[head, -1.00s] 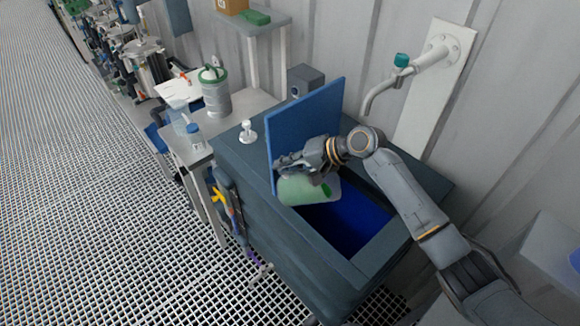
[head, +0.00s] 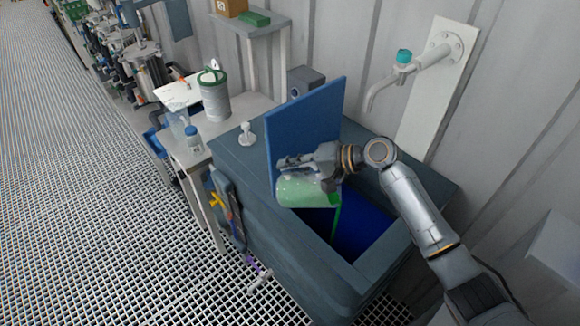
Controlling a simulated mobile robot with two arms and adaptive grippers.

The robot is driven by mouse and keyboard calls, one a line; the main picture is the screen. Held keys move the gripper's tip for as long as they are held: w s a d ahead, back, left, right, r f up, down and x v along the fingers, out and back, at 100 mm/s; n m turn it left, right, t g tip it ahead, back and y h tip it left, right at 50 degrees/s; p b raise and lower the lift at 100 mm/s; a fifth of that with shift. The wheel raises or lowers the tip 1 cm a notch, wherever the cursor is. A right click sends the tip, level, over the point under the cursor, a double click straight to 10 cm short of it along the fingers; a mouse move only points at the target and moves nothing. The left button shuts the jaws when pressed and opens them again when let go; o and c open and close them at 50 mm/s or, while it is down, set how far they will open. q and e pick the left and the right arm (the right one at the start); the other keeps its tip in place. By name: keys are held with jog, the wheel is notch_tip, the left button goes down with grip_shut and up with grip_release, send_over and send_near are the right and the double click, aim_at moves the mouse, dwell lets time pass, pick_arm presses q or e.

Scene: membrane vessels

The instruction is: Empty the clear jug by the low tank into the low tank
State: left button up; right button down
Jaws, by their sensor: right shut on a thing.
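The clear jug (head: 305,192) is tipped on its side over the opening of the low tank (head: 262,200). Green liquid shows in the jug, and a green stream (head: 337,215) falls from its right end into the tank's dark blue interior (head: 365,228). My right gripper (head: 292,162) is shut on the jug from above, and the fingers hide part of it. The tank's blue lid (head: 303,122) stands upright just behind and left of the jug. My left gripper is not in view.
A tap (head: 385,88) on a white wall panel hangs behind the tank. A white knob (head: 246,134) stands on the tank top at left. The grating floor at left is open.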

aim_at(313, 176)
dwell(0.3)
jog(key=shift+d+f+b, duration=0.1)
jog(key=shift+d+b, duration=0.05)
jog(key=shift+b, duration=0.35)
jog(key=shift+s+d+y+b, duration=0.1)
jog(key=shift+d+y+b, duration=0.2)
jog(key=shift+y+b, duration=0.35)
jog(key=shift+s+d+t+y+b, duration=0.1)
jog(key=shift+d+t+y+b, duration=0.25)
jog(key=shift+b, duration=0.7)
jog(key=shift+d, duration=0.1)
jog(key=shift+s+d+f+b, duration=0.2)
jog(key=shift+d+b, duration=0.2)
jog(key=shift+b, duration=0.5)
jog(key=d+b, duration=0.1)
jog(key=d+y+b, duration=0.1)
jog(key=b, duration=0.1)
jog(key=shift+s+f, duration=0.15)
jog(key=shift+s, duration=0.05)
jog(key=shift+s+d+y+b, duration=0.1)
jog(key=shift+d+y+b, duration=0.25)
jog(key=shift+d+y, duration=0.05)
